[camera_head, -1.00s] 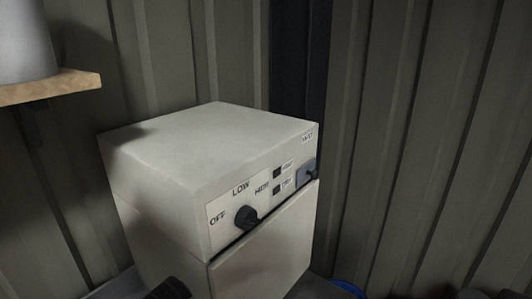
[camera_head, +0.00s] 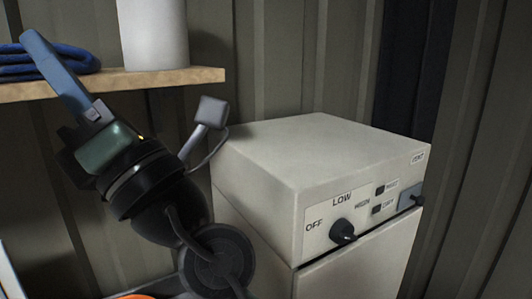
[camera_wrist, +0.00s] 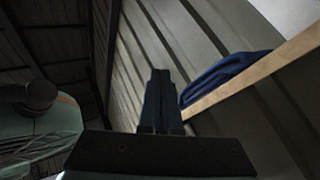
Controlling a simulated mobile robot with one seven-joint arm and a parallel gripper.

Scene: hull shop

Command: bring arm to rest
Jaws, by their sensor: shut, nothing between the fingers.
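My gripper (camera_head: 30,38) is in the head view at the upper left, at the end of my raised arm. Its blue-grey fingers point up and to the left, in front of the shelf edge and the folded blue cloth. In the wrist view the fingers of my gripper (camera_wrist: 160,76) are together and empty, pointing up towards the ribbed wall. I cannot tell whether the fingers touch the shelf. My arm covers part of the wall below the shelf.
A wooden shelf (camera_head: 190,77) holds a white cylinder (camera_head: 153,35) and a folded blue cloth (camera_head: 72,60). A pale control box (camera_head: 300,165) with a black knob (camera_head: 342,231) stands right of my arm. Something orange (camera_head: 137,296) shows at the bottom edge.

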